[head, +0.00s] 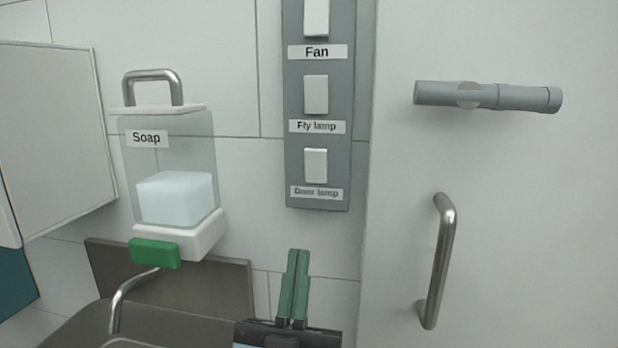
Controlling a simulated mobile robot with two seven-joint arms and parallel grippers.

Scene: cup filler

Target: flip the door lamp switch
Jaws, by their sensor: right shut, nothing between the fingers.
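The door lamp switch (316,166) is a white rocker at the bottom of a grey vertical panel (294,100) on the tiled wall. Its label (316,193) reads "Door lamp" and sits just under it. My right gripper (298,252) is in the lower middle of the head view, with its green fingers together, pointing up and holding nothing. The fingertips appear below the panel's lower edge and a little left of the switch, apart from it in the picture. My left gripper is not in view.
Above are the fly lamp switch (316,94) and the fan switch (316,18). A soap dispenser (168,170) with a green lever (154,253) hangs at left, above a tap (130,290). At right, a white door has a grey latch (487,96) and a metal handle (440,262).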

